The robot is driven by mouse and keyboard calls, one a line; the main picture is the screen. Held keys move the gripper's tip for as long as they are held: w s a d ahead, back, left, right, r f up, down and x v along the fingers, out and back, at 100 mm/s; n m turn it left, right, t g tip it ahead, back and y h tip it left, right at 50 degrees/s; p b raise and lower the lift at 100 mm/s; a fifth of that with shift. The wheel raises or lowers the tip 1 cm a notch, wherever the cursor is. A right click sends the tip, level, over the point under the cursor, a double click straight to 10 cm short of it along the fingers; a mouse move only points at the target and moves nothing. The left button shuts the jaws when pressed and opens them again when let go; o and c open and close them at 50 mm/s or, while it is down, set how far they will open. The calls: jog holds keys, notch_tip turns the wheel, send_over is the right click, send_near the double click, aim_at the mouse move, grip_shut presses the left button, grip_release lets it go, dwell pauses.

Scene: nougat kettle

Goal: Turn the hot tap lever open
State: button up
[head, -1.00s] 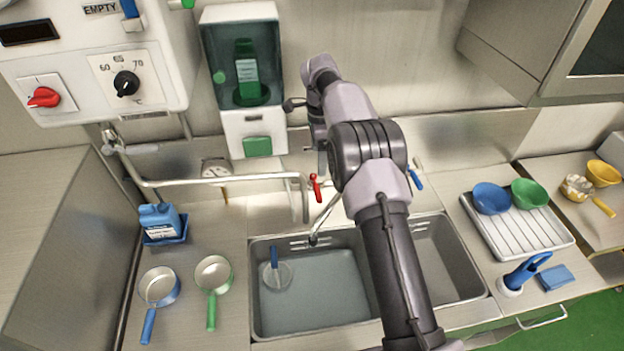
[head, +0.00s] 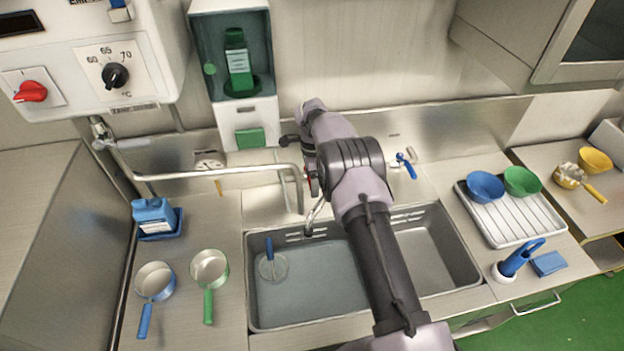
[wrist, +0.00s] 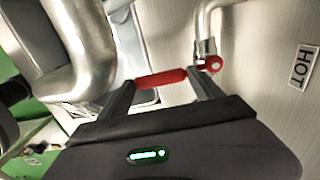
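The red hot tap lever (wrist: 162,78) shows in the wrist view, with its round red pivot end (wrist: 209,64) on the metal tap fitting. My gripper (wrist: 160,84) is open there, its two dark fingers apart, and the red bar spans across the gap at the fingertips. I cannot tell whether a finger touches it. A HOT label (wrist: 302,66) is on the wall to the right in the wrist view.
The metal spout pipe (head: 297,185) runs close left of my arm, and fills the wrist view's left. The blue tap lever (head: 406,164) is right of my arm. The double sink (head: 250,300) lies below. A soap dispenser (head: 233,20) hangs behind.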

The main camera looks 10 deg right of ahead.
grip_shut()
jog(key=shift+d+f+n+b, duration=0.25)
jog(key=shift+d+n+b, duration=0.25)
jog(key=shift+b, duration=0.35)
jog(key=shift+d+r+n, duration=0.1)
jog(key=shift+r+n, duration=0.15)
jog(key=shift+n, duration=0.05)
jog(key=shift+o, duration=1.8)
grip_release()
jog(key=shift+r, duration=0.1)
notch_tip(320, 180, up, 17)
jog(key=p, duration=0.1)
jog(key=shift+r+p, duration=0.15)
jog(key=shift+p, duration=0.2)
